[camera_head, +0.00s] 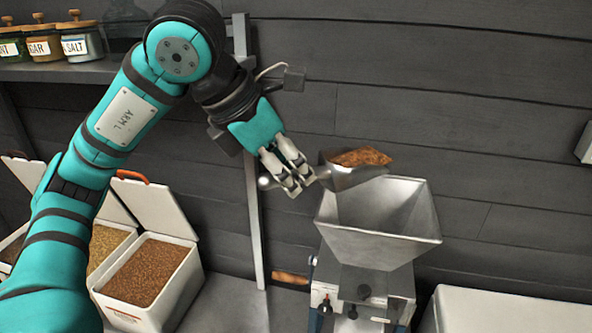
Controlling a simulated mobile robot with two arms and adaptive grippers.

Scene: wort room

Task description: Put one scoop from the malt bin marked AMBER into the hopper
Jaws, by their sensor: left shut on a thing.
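My left gripper (301,184) is shut on the handle of a metal scoop (345,180). The scoop holds a heap of brown-orange grain (362,157) and looks about level. In this view it overlaps the back left rim of the grey metal hopper (412,236), which sits on a mill. The scoop appears above the hopper; the exact height is hard to tell. A white bin (172,292) of reddish-brown grain stands open at lower left. A second open bin (105,246) of paler grain is partly behind my arm. No AMBER mark is readable. My right gripper is out of view.
A shelf (60,72) at upper left holds several labelled jars (82,44). A vertical grey post (253,200) stands against the wall, left of the hopper. A white box (500,310) is at lower right.

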